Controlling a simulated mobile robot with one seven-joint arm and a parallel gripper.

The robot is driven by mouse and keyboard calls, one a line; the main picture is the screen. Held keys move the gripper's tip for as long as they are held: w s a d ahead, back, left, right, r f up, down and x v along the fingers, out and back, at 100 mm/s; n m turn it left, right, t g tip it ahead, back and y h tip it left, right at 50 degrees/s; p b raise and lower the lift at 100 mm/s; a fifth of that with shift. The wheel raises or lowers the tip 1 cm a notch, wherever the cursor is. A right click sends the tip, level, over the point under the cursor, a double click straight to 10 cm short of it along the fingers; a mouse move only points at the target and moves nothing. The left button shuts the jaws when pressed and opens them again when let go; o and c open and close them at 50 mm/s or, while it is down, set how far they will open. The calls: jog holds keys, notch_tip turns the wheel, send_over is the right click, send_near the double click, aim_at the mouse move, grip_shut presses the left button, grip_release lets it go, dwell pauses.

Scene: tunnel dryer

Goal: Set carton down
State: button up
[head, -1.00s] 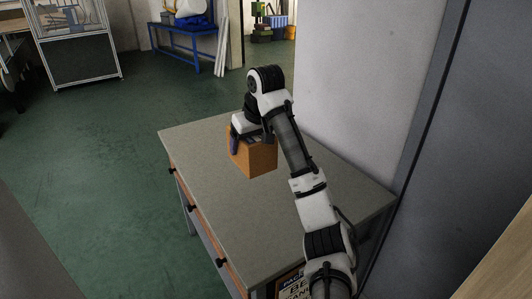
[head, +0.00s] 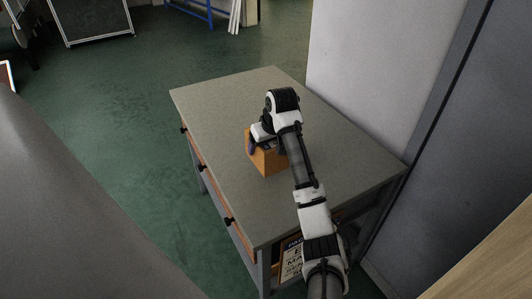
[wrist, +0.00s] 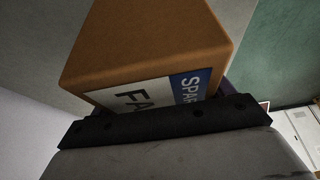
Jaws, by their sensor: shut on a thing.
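An orange-brown carton (head: 270,163) is at the table (head: 222,100), over the middle of its grey top. My gripper (head: 264,145) is shut on the carton from above, with a dark finger against its left side. In the wrist view the carton (wrist: 150,42) fills the upper middle and shows a white and blue label with partly hidden lettering. The gripper's black edge (wrist: 170,120) crosses in front of it. I cannot tell whether the carton's underside touches the tabletop.
The tabletop is clear around the carton. A pale wall (head: 375,70) and a dark grey panel (head: 455,140) stand close on the right. A printed sign (head: 290,262) shows below the table's near edge. Green floor (head: 110,120) is open on the left.

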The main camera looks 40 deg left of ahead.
jog(key=shift+f+p, duration=0.45)
jog(key=shift+f, duration=1.9)
jog(key=shift+f, duration=0.15)
jog(key=o, duration=1.5)
